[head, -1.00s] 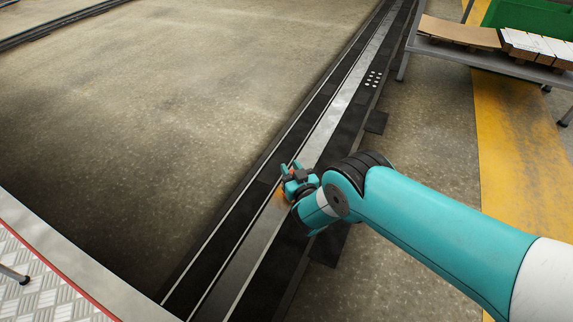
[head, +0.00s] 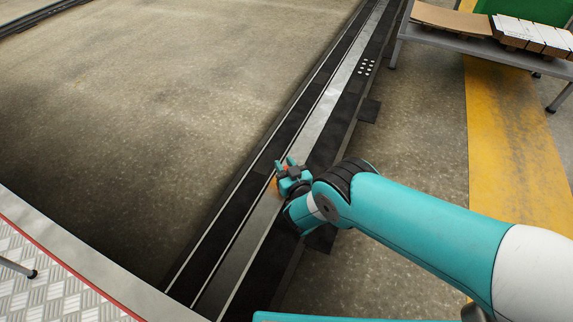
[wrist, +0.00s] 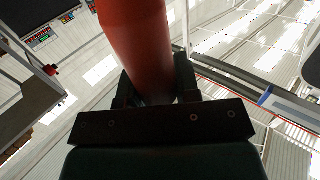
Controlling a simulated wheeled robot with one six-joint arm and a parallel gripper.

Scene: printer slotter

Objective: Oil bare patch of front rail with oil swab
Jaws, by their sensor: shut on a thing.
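My gripper (head: 290,179) is over the front rail (head: 235,262), roughly halfway along its visible length. In the wrist view, my gripper (wrist: 154,88) is shut on a thick red-orange handle, the oil swab (wrist: 136,40). In the head view only small orange bits of the swab show around the jaws; its tip is hidden, so I cannot tell whether it touches the rail. The rail's metal strip is bright beyond the gripper and duller grey on the near side. I cannot tell for sure which stretch is the bare patch.
A shelf table (head: 440,39) with cardboard and stacked white-topped boxes (head: 530,34) stands at the upper right. A tread-plate platform (head: 50,285) with a red edge lies at the lower left. Concrete floor left of the rail is clear.

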